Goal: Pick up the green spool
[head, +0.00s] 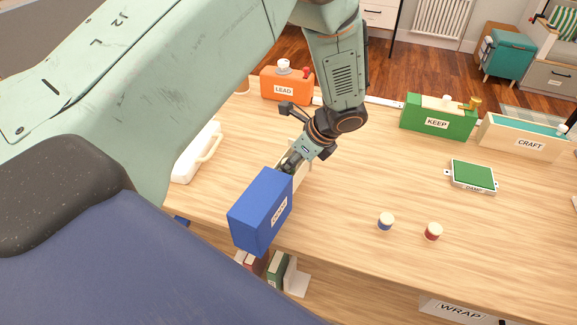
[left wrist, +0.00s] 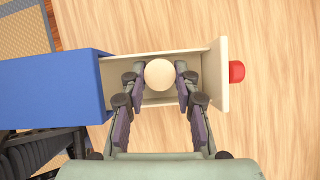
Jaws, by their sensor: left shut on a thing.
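A spool (left wrist: 159,74) with a round cream top stands inside an open drawer (left wrist: 221,85), which sticks out of a blue box (head: 260,212). From above only its cream top shows, so I cannot see its green colour. My left gripper (left wrist: 160,82) reaches down into the drawer with one finger on each side of the spool, shut on it. In the head view my left gripper (head: 291,163) is at the drawer behind the blue box, and the spool is hidden there. My right gripper is not in view.
A red knob (left wrist: 237,72) is on the drawer front. A blue spool (head: 386,221) and a red spool (head: 433,231) stand on the wooden table (head: 350,255). A green pad (head: 472,175), a KEEP box (head: 437,122) and a LEAD box (head: 283,90) are farther off. The middle is clear.

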